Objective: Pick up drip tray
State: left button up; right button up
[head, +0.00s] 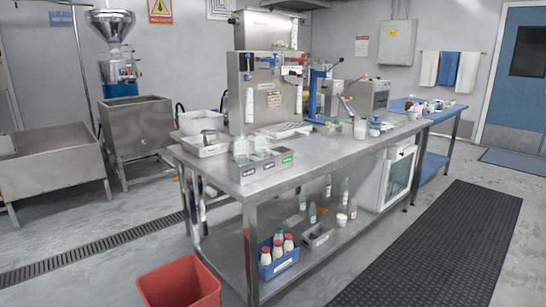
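A flat, pale tray with a slatted top (283,130), which looks like the drip tray, lies on the steel table (325,152) at the foot of the tall steel machine (262,80). It is small in the view, and its far edge is close against the machine. Neither of my grippers is in view, so nothing shows in or near them.
A metal pan (203,147) and a labelled grey caddy with clear bottles (262,163) stand left of the slatted tray. Jars (361,128) stand to its right. A red bin (180,285) is on the floor before the table. A black mat (440,250) lies right, with clear floor.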

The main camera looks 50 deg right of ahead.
aim_at(282, 131)
jog(key=z, duration=1.85)
